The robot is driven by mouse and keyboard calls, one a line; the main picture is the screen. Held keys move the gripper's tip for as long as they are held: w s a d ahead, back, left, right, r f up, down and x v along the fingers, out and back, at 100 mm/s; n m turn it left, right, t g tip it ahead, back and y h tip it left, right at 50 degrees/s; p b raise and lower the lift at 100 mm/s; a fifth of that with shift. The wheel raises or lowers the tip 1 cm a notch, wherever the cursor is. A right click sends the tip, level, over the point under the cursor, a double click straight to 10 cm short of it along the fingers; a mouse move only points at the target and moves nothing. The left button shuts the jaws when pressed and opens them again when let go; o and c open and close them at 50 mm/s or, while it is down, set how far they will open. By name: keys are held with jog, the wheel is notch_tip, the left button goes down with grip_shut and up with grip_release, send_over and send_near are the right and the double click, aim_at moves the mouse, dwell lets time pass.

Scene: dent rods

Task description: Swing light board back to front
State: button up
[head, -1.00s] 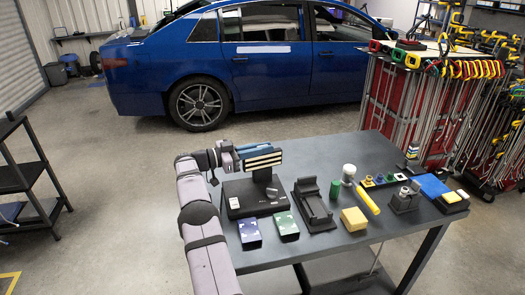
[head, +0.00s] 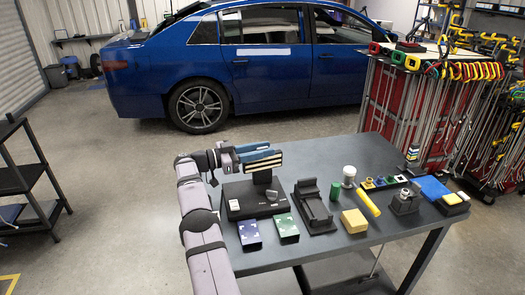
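The light board (head: 263,163) is a small dark panel with pale stripes. It stands on a post above a black base box (head: 240,204) on the table. The board is slightly turned, with its striped face toward the camera. My gripper (head: 255,151) is at the board's back and upper left side, its blue fingers reaching along the board's top edge. I cannot tell whether the fingers touch the board, and the far finger and the gap are partly hidden.
On the grey table (head: 330,153) are a black cradle (head: 314,208), blue (head: 249,234) and green (head: 286,228) boxes, a yellow block (head: 354,221) and a yellow stick (head: 368,202). A lamp-like white-topped object (head: 349,175) stands behind. The table's back middle is clear.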

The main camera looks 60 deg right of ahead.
jog(key=shift+r, duration=0.7)
notch_tip(320, 180, up, 7)
jog(key=shift+r+p, duration=0.1)
jog(key=shift+p, duration=1)
jog(key=shift+r+p, duration=0.7)
jog(key=shift+p, duration=0.05)
jog(key=shift+c, duration=0.7)
